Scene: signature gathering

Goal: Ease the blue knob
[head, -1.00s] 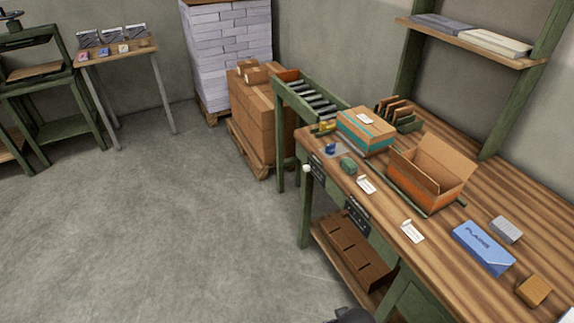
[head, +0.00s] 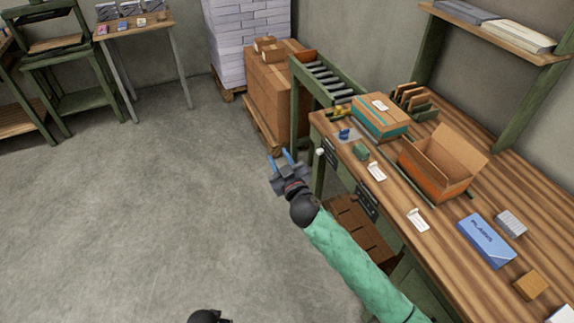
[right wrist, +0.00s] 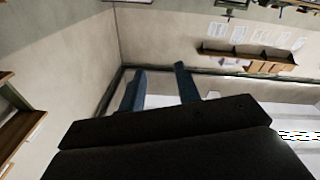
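The blue knob (head: 344,133) is small and sits on a grey plate near the far left corner of the wooden workbench (head: 395,195). My right gripper (head: 280,156) is held over the floor, to the left of the bench corner and apart from the knob. Its two blue fingers are spread with nothing between them. In the right wrist view the fingers (right wrist: 161,85) also stand apart and empty, with walls and a shelf beyond, and the knob does not show there.
A green block (head: 361,152), a taped box (head: 381,118) and an open carton (head: 441,165) stand on the bench near the knob. A roller conveyor (head: 325,80) adjoins the far end. A white ball (head: 319,152) is at the bench's left edge. The floor at left is clear.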

